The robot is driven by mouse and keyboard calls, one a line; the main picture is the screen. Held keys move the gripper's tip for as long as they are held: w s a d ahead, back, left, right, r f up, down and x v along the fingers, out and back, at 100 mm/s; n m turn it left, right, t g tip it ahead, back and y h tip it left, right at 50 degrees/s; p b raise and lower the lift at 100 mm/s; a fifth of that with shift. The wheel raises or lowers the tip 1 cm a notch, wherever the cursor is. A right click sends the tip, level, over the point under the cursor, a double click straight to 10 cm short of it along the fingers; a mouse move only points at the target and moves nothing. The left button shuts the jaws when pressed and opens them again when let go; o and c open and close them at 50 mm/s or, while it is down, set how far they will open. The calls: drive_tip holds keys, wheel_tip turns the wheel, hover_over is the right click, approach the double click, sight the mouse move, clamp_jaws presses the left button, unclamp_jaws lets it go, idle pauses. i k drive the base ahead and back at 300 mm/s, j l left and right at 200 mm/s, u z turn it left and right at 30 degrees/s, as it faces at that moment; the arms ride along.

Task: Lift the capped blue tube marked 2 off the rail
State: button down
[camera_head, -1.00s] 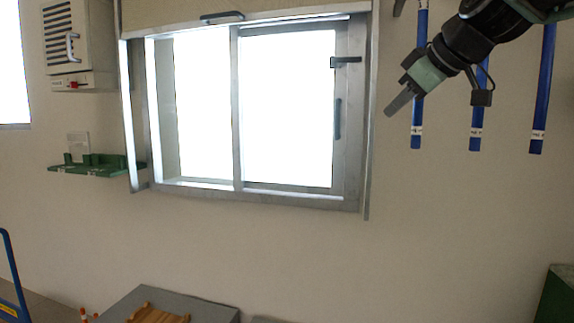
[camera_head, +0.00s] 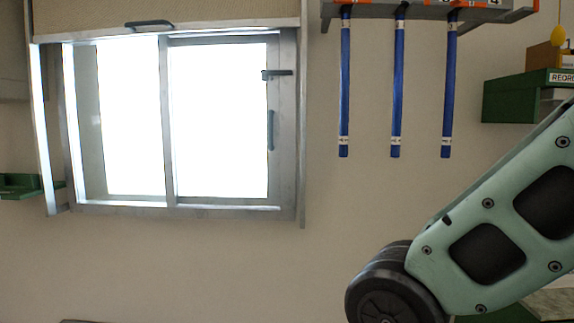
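Three long blue tubes hang upright from a grey rail (camera_head: 425,10) on the wall at the upper right: a left tube (camera_head: 345,85), a middle tube (camera_head: 397,85) and a right tube (camera_head: 448,90). Each has a white label band near its lower end. The marks on the bands are too small to read, so I cannot tell which tube is marked 2. The tube tops meet the rail near the picture's top edge. My gripper is out of view; only my arm's pale green link and black joint show at the lower right.
A window (camera_head: 170,120) with a grey frame fills the left wall. A green box (camera_head: 510,98) and a yellow hanging object (camera_head: 558,36) are right of the tubes. A green shelf (camera_head: 20,187) is at the left edge. The wall below the tubes is bare.

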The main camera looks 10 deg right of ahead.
sight(400, 13)
drive_tip(key=i+j+z, duration=0.1)
drive_tip(key=i+j, duration=0.65)
drive_tip(key=i, duration=0.1)
